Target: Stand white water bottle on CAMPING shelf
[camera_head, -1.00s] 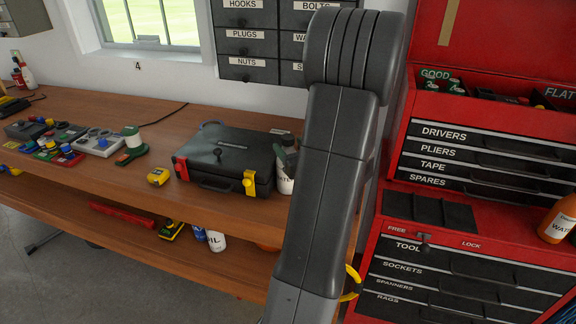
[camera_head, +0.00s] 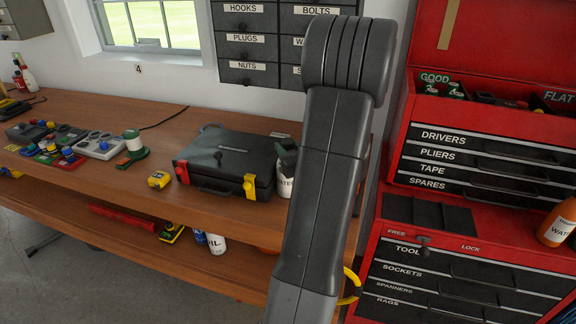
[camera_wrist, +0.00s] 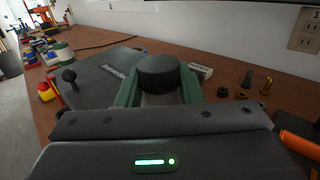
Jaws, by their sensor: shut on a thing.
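The white water bottle (camera_head: 285,188) is upright at the right end of the black case, partly hidden by my arm; only part of its lettering shows. Its round black cap (camera_wrist: 160,70) shows in the wrist view between two green fingers. My gripper (camera_head: 287,157) is shut on the bottle near its top. The wrist view also shows my gripper (camera_wrist: 159,88), with one finger on each side of the cap. I cannot tell whether the bottle's base touches the bench. No shelf marked CAMPING is in view.
The black case (camera_head: 222,155) lies on the wooden bench (camera_head: 110,180), with a yellow tape measure (camera_head: 159,180) beside it. A red tool chest (camera_head: 480,215) stands at right, with an orange bottle (camera_head: 557,222) on it. Another white bottle (camera_head: 217,244) is on the bench's lower shelf.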

